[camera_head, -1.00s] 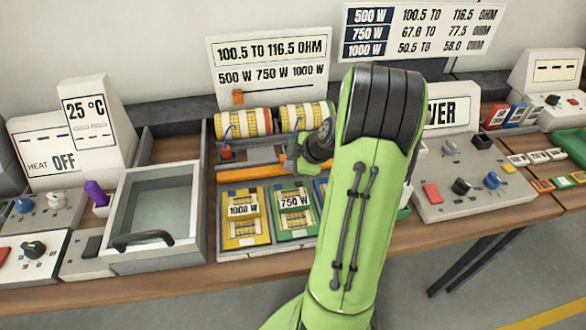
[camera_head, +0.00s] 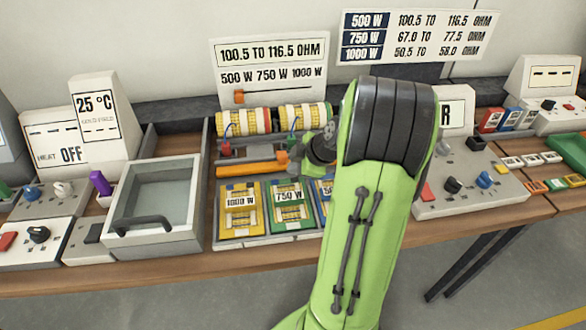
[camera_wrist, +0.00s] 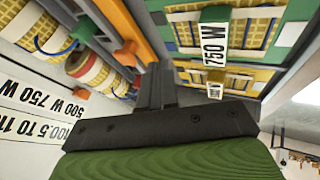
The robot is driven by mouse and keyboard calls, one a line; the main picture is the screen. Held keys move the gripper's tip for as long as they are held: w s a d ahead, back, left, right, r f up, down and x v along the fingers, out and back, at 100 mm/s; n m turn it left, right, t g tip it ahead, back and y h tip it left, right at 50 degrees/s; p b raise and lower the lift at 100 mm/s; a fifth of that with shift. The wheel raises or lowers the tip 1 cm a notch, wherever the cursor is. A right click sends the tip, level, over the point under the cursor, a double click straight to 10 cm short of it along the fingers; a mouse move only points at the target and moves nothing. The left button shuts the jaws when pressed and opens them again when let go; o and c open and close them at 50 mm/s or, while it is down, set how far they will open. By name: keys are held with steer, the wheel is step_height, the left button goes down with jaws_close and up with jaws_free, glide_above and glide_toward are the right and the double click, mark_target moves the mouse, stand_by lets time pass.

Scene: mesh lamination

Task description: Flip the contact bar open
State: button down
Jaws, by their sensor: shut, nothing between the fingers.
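The orange contact bar (camera_head: 252,168) lies flat across the test fixture (camera_head: 209,190), in front of the two wound coils (camera_head: 243,122). In the wrist view a length of the orange bar (camera_wrist: 127,28) runs beside my fingers. My gripper (camera_head: 293,168) is at the right end of the bar, low over the fixture, seen partly behind my arm. In the wrist view my gripper (camera_wrist: 156,72) is shut with its fingers together and nothing between them. Whether the fingers touch the bar cannot be told. The bar's right end is hidden by my gripper in the head view.
Cards marked 1000 W (camera_head: 240,210) and 750 W (camera_head: 291,205) lie in front of the bar. A red terminal (camera_head: 226,149) and a green terminal (camera_head: 291,143) stand behind it. A glass-lidded box (camera_head: 150,247) stands left; a control panel (camera_head: 440,210) stands right.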

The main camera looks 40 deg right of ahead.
steer(key=p+v, duration=0.1)
steer(key=v, duration=0.5)
steer(key=shift+s+r, duration=0.2)
steer(key=shift+s, duration=0.15)
steer(key=shift+a, duration=0.1)
steer(key=s+a+r+m+g+p, duration=0.15)
steer(key=a+r, duration=0.25)
steer(key=a, duration=0.4)
steer(key=a+r+m+p, duration=0.15)
steer(key=a+r, duration=0.25)
steer(key=a, duration=0.4)
steer(key=s+a+r+m+p, duration=0.1)
steer(key=s+a+r+m, duration=0.2)
steer(key=s+a+m, duration=0.3)
steer(key=s+a, duration=0.2)
steer(key=s, duration=0.3)
steer(key=shift+s+a+m+h+p, duration=0.2)
steer(key=shift+a+m+h+p, duration=0.1)
steer(key=shift+a+m, duration=0.1)
